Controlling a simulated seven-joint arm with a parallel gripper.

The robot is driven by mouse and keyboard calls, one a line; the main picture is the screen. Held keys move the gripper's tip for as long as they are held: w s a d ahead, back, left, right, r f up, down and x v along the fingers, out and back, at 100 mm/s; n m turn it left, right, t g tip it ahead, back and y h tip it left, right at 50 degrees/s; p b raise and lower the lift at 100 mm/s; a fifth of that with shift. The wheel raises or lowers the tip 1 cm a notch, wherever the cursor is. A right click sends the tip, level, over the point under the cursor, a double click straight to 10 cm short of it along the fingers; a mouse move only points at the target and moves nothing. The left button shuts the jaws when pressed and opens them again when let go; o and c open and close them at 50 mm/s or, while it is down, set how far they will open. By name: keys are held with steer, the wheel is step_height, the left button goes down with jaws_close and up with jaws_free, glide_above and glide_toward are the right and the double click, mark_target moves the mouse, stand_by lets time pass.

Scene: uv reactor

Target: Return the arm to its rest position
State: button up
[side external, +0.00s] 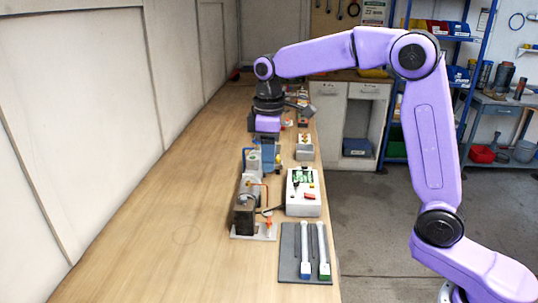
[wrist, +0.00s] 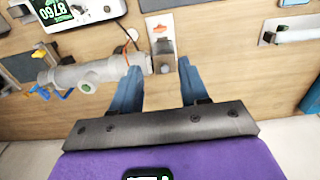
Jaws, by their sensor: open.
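My purple arm reaches in from the right and bends down over the wooden bench in the side external view. My gripper (side external: 268,168) points down close above the far side of the grey reactor assembly (side external: 248,190). In the wrist view the two blue fingers of my gripper (wrist: 160,66) stand apart with nothing held between them. The grey reactor pipe (wrist: 90,73) lies to the left of the fingers in that view, near the left fingertip. I cannot tell whether they touch.
A white controller box (side external: 303,198) stands right of the reactor. A grey mat (side external: 291,268) with two white tubes (side external: 322,250) lies in front. Small devices (side external: 304,148) stand farther back along the bench edge. The bench's left side (side external: 150,220) is clear, beside a wall (side external: 80,130).

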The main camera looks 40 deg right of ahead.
steer(key=s+d+f+n, duration=0.1)
steer(key=s+f, duration=0.1)
steer(key=s, duration=0.9)
steer(key=s+d+f+n, duration=0.1)
steer(key=s+d+f, duration=0.1)
steer(key=s, duration=0.8)
steer(key=s+d+f+n, duration=0.1)
steer(key=s+d+f, duration=0.1)
steer(key=s, duration=0.9)
steer(key=shift+s+d+f, duration=0.2)
steer(key=shift+s+f, duration=0.15)
steer(key=shift+f, duration=0.15)
